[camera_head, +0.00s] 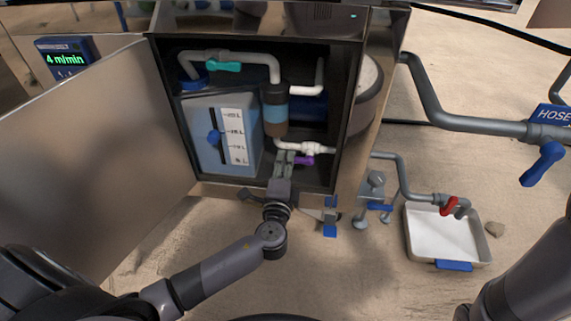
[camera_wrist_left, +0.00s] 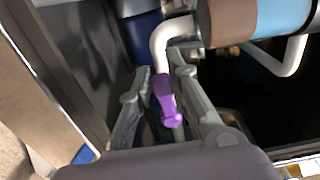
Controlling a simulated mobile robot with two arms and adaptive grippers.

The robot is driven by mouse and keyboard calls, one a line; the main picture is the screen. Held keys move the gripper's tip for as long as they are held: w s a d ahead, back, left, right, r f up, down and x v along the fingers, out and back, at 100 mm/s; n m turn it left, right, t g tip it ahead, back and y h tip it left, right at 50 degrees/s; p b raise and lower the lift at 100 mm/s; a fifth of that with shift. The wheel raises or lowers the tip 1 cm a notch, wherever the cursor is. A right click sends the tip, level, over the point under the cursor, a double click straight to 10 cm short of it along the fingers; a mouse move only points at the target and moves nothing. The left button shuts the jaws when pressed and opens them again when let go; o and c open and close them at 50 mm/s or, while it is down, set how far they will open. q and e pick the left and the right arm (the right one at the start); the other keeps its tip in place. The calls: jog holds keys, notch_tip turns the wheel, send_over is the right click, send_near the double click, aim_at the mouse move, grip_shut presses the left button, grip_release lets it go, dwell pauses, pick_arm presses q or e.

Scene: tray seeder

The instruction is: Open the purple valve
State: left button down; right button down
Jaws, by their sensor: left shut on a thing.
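The purple valve (camera_head: 304,161) has a short lever on a white pipe low inside the open cabinet. In the wrist view, the purple lever (camera_wrist_left: 167,97) sits between the two grey fingers. My left gripper (camera_head: 287,157) reaches into the cabinet from the front and is shut on the purple valve's lever. In the wrist view, the fingers of my left gripper (camera_wrist_left: 163,72) lie on either side of the lever, close to the white pipe (camera_wrist_left: 170,38). The fingers hide part of the pipe and lever in the head view. My right gripper is out of view.
The cabinet door (camera_head: 95,150) stands open at left. Inside are a blue tank (camera_head: 208,150), a teal valve (camera_head: 224,67) and a brown-blue filter (camera_head: 275,115). Right of the cabinet are a red valve (camera_head: 449,205) over a white tray (camera_head: 411,222) and a blue hose valve (camera_head: 542,164).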

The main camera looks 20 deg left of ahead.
pick_arm(q)
jog(key=shift+f, duration=0.15)
jog(key=c, duration=1.5)
grip_release()
jog(key=shift+r, duration=0.2)
notch_tip(320, 180, up, 10)
jog(key=shift+f, duration=0.15)
